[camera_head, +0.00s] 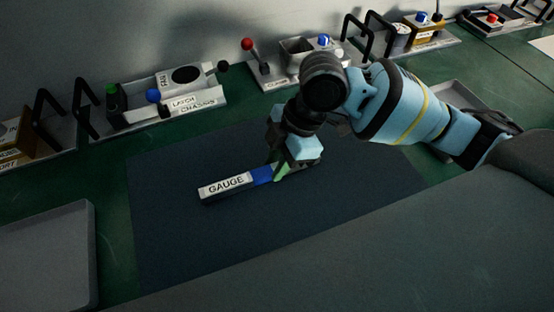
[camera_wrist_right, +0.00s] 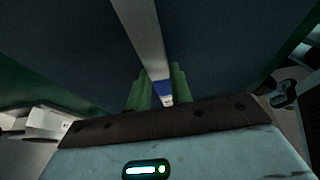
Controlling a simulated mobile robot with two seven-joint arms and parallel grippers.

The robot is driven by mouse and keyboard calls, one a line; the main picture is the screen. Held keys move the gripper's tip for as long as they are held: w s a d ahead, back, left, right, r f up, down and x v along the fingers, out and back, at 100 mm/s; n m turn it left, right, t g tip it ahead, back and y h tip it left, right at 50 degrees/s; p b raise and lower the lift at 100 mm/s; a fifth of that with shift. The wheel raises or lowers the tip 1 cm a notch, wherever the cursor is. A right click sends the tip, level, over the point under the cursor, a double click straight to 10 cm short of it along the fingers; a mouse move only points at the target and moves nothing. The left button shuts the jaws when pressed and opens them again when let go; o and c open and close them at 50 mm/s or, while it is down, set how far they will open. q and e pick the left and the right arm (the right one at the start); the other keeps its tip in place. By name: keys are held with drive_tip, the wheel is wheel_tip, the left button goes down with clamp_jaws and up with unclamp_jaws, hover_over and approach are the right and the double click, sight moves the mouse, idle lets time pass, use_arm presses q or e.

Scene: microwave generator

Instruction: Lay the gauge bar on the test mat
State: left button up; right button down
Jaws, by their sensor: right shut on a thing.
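The gauge bar (camera_head: 226,186) is a long bar with a white GAUGE label and a blue band. In the head view it lies along or just over the dark blue test mat (camera_head: 170,240); I cannot tell whether it touches the mat. My right gripper (camera_head: 282,170) is over the mat, shut on the bar next to the blue band. In the right wrist view the bar (camera_wrist_right: 146,40) runs away between the green fingers of the gripper (camera_wrist_right: 158,92). The part of the bar behind the gripper is mostly hidden. My left gripper is not in view.
A grey tray (camera_head: 45,255) stands at the left front, and another tray (camera_head: 458,97) is behind my right arm. The latch chassis (camera_head: 165,97) and several modules with handles line the wall at the back. The front and left of the mat are bare.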

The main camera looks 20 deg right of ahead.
drive_tip(key=shift+f, duration=0.2)
drive_tip(key=c, duration=1.2)
unclamp_jaws()
drive_tip(key=shift+o, duration=0.2)
drive_tip(key=shift+p+v, duration=0.35)
drive_tip(key=shift+v, duration=3.55)
